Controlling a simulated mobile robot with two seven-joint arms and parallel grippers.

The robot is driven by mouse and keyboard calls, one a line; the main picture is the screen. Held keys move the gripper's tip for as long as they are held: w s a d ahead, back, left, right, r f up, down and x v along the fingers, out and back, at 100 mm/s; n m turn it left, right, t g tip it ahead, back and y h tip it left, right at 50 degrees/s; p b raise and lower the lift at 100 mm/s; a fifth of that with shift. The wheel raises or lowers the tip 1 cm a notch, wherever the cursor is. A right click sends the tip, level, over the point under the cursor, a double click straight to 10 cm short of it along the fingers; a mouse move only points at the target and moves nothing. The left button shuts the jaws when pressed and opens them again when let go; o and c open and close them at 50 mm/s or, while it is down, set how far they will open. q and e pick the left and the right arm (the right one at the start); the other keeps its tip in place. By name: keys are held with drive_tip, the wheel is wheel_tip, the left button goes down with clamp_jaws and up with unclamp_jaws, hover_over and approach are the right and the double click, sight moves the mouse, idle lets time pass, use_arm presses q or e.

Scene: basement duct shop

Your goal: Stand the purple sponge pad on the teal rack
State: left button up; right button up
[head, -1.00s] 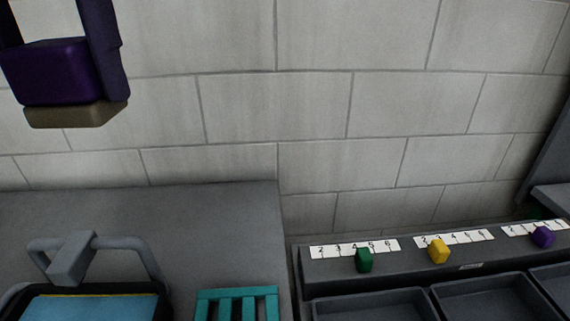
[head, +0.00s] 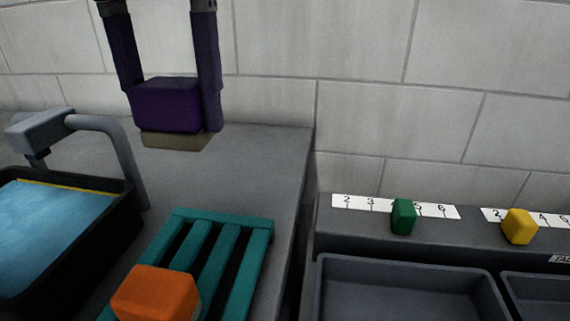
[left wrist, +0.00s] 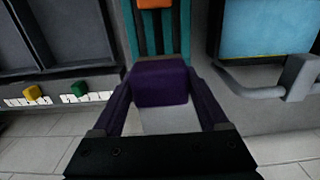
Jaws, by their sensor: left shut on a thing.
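The purple sponge pad (head: 166,106) has a tan layer on its underside. My left gripper (head: 172,100) is shut on it, with one finger on each side, and holds it in the air above the grey counter. The pad also shows between the fingers in the left wrist view (left wrist: 160,84). The teal slatted rack (head: 223,235) lies on the counter, below and to the right of the pad in the head view. An orange block (head: 155,293) sits on the rack's near part. The rack also shows beyond the pad in the left wrist view (left wrist: 178,35). My right gripper is not seen.
A black basin of blue water (head: 50,225) with a grey tap (head: 85,130) is left of the rack. To the right, past a gap, are dark trays (head: 400,290) below a ledge with number strips and green (head: 403,216) and yellow (head: 519,226) markers. A block wall stands behind.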

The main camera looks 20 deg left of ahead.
use_arm(q)
wheel_tip(320, 180, down, 10)
drive_tip(key=shift+r, duration=0.15)
wheel_tip(320, 180, down, 5)
drive_tip(key=shift+r, duration=0.2)
drive_tip(key=shift+f, duration=0.2)
drive_tip(key=o, duration=1.1)
drive_tip(key=shift+r, duration=0.15)
